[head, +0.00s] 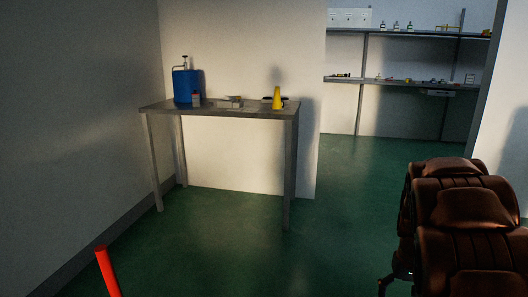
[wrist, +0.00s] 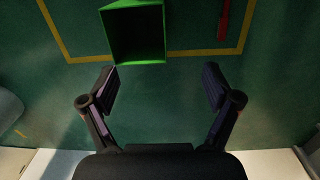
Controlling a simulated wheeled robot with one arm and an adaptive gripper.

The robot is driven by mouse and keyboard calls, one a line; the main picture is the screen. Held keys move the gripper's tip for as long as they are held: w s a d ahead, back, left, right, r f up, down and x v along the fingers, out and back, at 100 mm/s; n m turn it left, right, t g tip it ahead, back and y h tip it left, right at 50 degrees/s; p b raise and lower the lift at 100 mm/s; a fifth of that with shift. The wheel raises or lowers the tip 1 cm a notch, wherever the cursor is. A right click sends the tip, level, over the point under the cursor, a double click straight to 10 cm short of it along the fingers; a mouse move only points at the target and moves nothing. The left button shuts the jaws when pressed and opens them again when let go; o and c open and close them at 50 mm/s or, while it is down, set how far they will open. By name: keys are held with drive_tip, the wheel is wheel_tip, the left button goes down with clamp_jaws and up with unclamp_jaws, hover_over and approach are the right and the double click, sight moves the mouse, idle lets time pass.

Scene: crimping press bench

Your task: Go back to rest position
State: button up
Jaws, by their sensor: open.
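My gripper (wrist: 160,85) is open in the wrist view, with its two dark fingers spread and nothing between them. It points down over a green floor (wrist: 180,110). A bright green open box (wrist: 135,32) lies beyond the fingertips, near the top of the wrist view, apart from the gripper. My gripper is not in the head view.
Yellow floor lines (wrist: 185,53) run by the box, with a red post (wrist: 223,20) to its right. A table (head: 220,109) carries a blue container (head: 187,86) and a yellow cone (head: 277,99). Shelves (head: 400,83) stand behind, brown padded seats (head: 470,235) at right.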

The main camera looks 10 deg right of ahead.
drive_tip(key=s+a+r+n+p, duration=0.1)
drive_tip(key=s+a+r+p, duration=0.35)
drive_tip(key=r, duration=0.35)
drive_tip(key=s+a+r+p, duration=0.4)
drive_tip(key=a+r+p, duration=0.2)
drive_tip(key=r, duration=0.2)
drive_tip(key=s+a+r+n+p, duration=0.1)
drive_tip(key=s+a+r+p, duration=0.35)
drive_tip(key=r, duration=0.35)
drive_tip(key=s+a+r+n+g+p, duration=0.1)
drive_tip(key=s+a+r+n+p, duration=0.1)
drive_tip(key=s+a+r+p, duration=0.5)
drive_tip(key=s+r+p, duration=0.3)
drive_tip(key=s+p, duration=0.1)
drive_tip(key=s, duration=0.1)
drive_tip(key=shift+a+r, duration=0.15)
drive_tip(key=shift+a, duration=0.15)
